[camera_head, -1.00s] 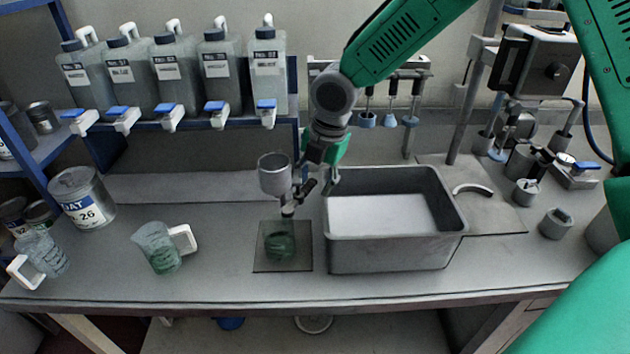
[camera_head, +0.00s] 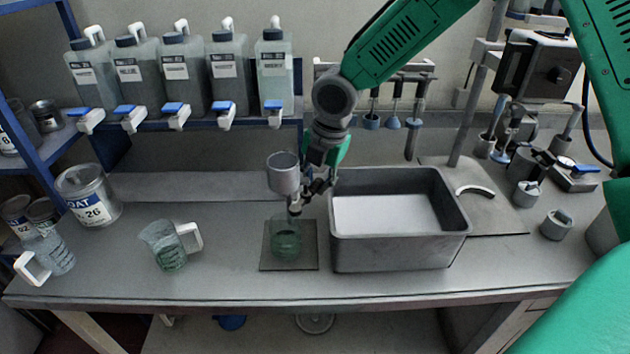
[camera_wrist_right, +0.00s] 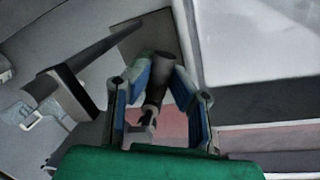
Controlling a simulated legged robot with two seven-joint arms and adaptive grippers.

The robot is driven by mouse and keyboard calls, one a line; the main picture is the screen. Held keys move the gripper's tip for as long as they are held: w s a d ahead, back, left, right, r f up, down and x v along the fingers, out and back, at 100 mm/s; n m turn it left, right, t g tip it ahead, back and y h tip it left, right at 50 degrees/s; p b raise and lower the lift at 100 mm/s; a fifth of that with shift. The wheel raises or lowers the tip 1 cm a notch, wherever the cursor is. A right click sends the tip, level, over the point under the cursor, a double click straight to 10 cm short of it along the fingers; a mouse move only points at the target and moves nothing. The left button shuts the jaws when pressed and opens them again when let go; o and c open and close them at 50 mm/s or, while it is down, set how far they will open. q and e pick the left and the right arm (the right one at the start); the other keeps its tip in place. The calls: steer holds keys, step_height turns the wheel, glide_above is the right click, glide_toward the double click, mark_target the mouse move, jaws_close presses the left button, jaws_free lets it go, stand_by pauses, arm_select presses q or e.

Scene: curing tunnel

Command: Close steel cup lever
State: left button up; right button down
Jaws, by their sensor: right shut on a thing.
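The steel cup (camera_head: 283,178) hangs upright above a glass beaker (camera_head: 286,240) holding green liquid, which stands on a dark square plate (camera_head: 273,263). The cup's lever, a dark handle (camera_wrist_right: 163,72), lies between the blue-padded fingers of my right gripper (camera_wrist_right: 163,90) in the right wrist view. In the head view my right gripper (camera_head: 316,186) is beside the cup's lower right, shut on the lever, and partly hides it. The lever's exact angle is hard to tell. My left gripper is not in view.
A grey metal basin (camera_head: 399,250) stands just right of the plate. A green-stained beaker (camera_head: 166,247) and a paint can (camera_head: 90,196) stand to the left. Several jugs line the shelf behind. The bench front is mostly clear.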

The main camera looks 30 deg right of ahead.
steer(key=shift+w+d+r, duration=0.1)
steer(key=shift+r, duration=0.15)
steer(key=shift+s+d+m+p, duration=0.15)
steer(key=shift+m+p, duration=0.1)
steer(key=shift+m, duration=0.25)
steer(key=shift+s+a+m+p, duration=0.1)
steer(key=shift+m+p, duration=0.15)
steer(key=shift+m, duration=0.25)
steer(key=shift+s+a+m+h+p, duration=0.1)
steer(key=shift+s+m+h+p, duration=0.35)
steer(key=shift+m, duration=1.2)
steer(key=shift+s+a+m+h+p, duration=0.1)
steer(key=shift+s+m+h+p, duration=0.2)
steer(key=shift+s+m+p, duration=0.85)
steer(key=shift+w+a+m+h+p, duration=0.1)
steer(key=shift+m+h+p, duration=0.2)
steer(key=shift+m, duration=1.8)
steer(key=shift+s, duration=0.1)
steer(key=c, duration=1.6)
jaws_free()
steer(key=shift+o, duration=0.7)
steer(key=shift+s+f, duration=0.1)
